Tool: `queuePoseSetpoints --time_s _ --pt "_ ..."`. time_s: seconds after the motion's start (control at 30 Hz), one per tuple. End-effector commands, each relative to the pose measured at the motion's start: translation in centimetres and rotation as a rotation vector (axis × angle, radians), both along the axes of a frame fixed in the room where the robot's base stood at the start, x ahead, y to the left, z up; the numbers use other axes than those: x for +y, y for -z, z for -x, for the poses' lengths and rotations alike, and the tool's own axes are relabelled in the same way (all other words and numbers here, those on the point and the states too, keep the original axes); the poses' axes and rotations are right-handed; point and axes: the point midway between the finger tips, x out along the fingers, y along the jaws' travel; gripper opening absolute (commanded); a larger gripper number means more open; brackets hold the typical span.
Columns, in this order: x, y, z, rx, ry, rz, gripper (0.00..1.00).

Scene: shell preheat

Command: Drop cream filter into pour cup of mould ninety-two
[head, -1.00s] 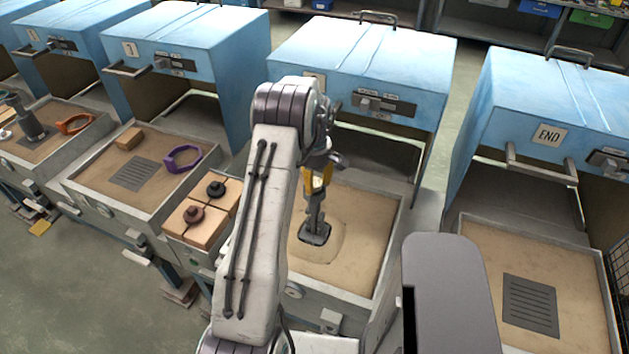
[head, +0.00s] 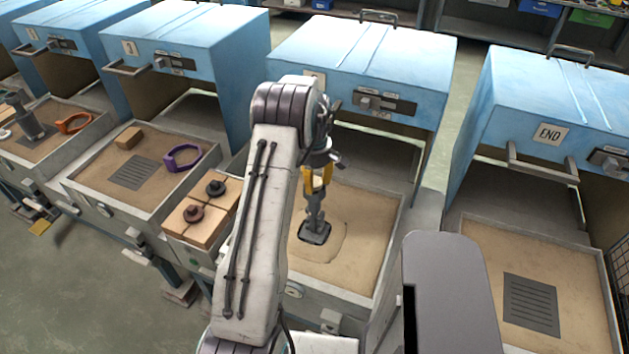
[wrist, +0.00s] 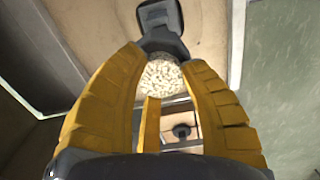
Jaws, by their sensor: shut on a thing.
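My gripper (head: 316,184) is shut on the cream filter (wrist: 162,78), a pale, round, porous piece between its yellow fingers. It hangs low over the sand bed of the middle blue-hooded station. A grey mould (head: 314,222) with a dark, squarish foot stands in that sand directly below the gripper. The mould also shows beyond the fingertips in the wrist view (wrist: 162,18). The filter and fingers cover part of its top, so I cannot tell whether the filter touches the cup. I cannot read a number on the mould.
A wooden block tray (head: 203,222) with two dark knobbed pieces stands left of the station. Further left, another sand bed holds a purple ring (head: 183,157) and a wooden block (head: 128,138). The END station's sand bed, with a slotted grate (head: 531,304), is at right. Blue hoods overhang the beds.

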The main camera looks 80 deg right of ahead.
Motion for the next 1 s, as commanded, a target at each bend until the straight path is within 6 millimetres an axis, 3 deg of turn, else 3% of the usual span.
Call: queuePoseSetpoints --time_s 0.07,0.1,0.37,0.73,1.0 --pt "0.0 0.0 0.0 0.0 0.0 0.001 0.23" --pt "0.0 0.0 0.0 0.0 0.0 0.001 0.44" --pt "0.0 0.0 0.0 0.0 0.0 0.001 0.67" --pt "-0.1 -0.7 0.0 0.0 0.0 0.003 0.67" --pt "-0.1 -4.7 0.0 0.0 0.0 0.005 0.67"
